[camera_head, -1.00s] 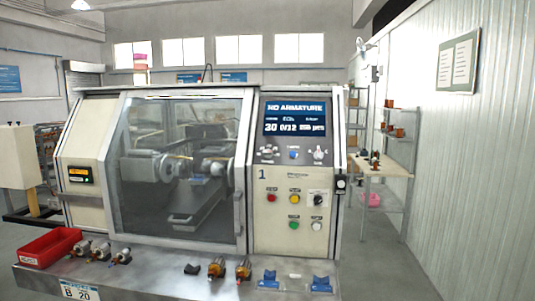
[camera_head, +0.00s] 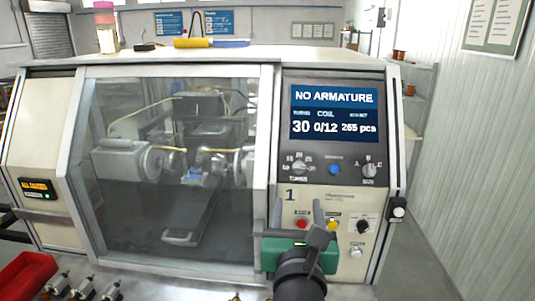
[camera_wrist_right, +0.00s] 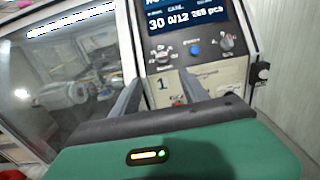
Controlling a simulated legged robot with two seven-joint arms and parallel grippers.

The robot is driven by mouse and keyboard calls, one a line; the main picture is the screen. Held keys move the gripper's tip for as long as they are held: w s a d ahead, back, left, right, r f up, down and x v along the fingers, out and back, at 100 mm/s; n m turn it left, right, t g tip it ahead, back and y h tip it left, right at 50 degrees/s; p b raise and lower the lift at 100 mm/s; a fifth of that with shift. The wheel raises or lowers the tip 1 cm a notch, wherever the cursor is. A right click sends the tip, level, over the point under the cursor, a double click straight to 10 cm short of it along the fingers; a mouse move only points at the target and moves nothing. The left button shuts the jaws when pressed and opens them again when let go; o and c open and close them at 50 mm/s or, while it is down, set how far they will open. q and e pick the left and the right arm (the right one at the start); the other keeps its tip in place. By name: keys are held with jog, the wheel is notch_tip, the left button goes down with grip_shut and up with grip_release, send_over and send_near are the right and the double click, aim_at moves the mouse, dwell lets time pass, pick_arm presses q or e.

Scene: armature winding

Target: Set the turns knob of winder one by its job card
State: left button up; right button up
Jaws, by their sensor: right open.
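Winder one (camera_head: 340,195) has a big 1 on its cream front panel. Its turns knob (camera_head: 299,168) is a small round dial below the screen (camera_head: 333,112), which reads NO ARMATURE, turns 30, coil 0/12. The knob also shows in the right wrist view (camera_wrist_right: 163,54); its exact pointer direction is too small to read. My right gripper (camera_head: 296,207) is open and empty, in front of the panel below the knob and apart from it. Its green body hides some lower panel buttons. My left gripper is not in view. No job card is readable now.
A size knob (camera_head: 369,171) and a blue button (camera_head: 334,170) are right of the turns knob. A glass door (camera_head: 170,180) fills the winder's left side. A red bin (camera_head: 25,275) and several armatures (camera_head: 83,288) lie at the bottom left.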

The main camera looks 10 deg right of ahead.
jog(key=b, duration=0.2)
send_near(300, 168)
jog(key=w, duration=0.4)
jog(key=shift+w, duration=0.2)
jog(key=w+d, duration=0.1)
jog(key=w+d+p, duration=0.1)
jog(key=w, duration=0.2)
jog(key=shift+w+d+p, duration=0.2)
jog(key=shift+d+p, duration=0.1)
jog(key=shift+d, duration=0.1)
jog(key=shift+w+d, duration=0.1)
jog(key=shift+w, duration=0.05)
jog(key=shift+a, duration=0.5)
jog(key=c, duration=0.4)
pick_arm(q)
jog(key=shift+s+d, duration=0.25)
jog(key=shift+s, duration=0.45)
pick_arm(e)
jog(key=shift+d, duration=0.25)
grip_shut()
